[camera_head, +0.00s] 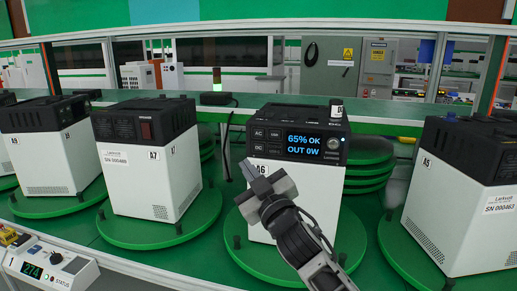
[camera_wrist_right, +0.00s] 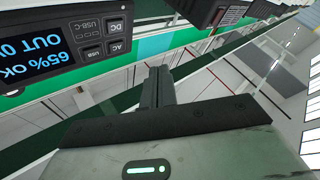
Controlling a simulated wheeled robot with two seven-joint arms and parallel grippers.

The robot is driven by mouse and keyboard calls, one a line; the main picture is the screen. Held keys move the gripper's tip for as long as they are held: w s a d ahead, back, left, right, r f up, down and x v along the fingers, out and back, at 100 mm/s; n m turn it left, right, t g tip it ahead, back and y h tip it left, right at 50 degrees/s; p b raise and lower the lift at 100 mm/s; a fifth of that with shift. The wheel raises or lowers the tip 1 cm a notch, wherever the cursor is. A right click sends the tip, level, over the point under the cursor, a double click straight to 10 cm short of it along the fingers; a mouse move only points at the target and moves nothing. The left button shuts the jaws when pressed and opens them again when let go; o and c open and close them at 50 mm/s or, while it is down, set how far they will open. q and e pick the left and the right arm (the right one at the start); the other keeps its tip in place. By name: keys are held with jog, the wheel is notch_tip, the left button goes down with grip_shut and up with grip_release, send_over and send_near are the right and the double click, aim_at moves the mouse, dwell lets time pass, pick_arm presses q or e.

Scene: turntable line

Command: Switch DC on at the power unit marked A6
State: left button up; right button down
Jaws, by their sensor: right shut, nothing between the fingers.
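The power unit marked A6 (camera_head: 322,192) is a white box with a black top, standing on a green turntable. Its lit blue display (camera_head: 303,146) reads "65% OK, OUT 0W". The DC button (camera_head: 258,148) sits left of the display, below the AC button (camera_head: 258,133). The right wrist view shows the DC button (camera_wrist_right: 115,27) and display (camera_wrist_right: 38,48) upside down. My right gripper (camera_head: 248,171) is shut and empty, in front of the unit just below the DC button and partly over the A6 label. Contact cannot be told. My left gripper is out of view.
Units marked A7 (camera_head: 150,165) and A9 (camera_head: 50,150) stand to the left, and A5 (camera_head: 462,200) to the right, each on a green turntable. A green-topped shelf (camera_head: 225,110) runs behind.

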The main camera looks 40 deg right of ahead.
aim_at(259, 147)
pick_arm(q)
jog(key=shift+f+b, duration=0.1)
jog(key=shift+b, duration=0.25)
pick_arm(e)
jog(key=w+d, duration=0.5)
jog(key=d, duration=0.1)
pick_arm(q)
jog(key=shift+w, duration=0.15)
pick_arm(e)
jog(key=shift+a, duration=0.1)
dwell(0.6)
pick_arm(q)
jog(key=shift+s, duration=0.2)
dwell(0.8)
pick_arm(e)
jog(key=shift+w+d, duration=0.3)
jog(key=shift+d, duration=0.05)
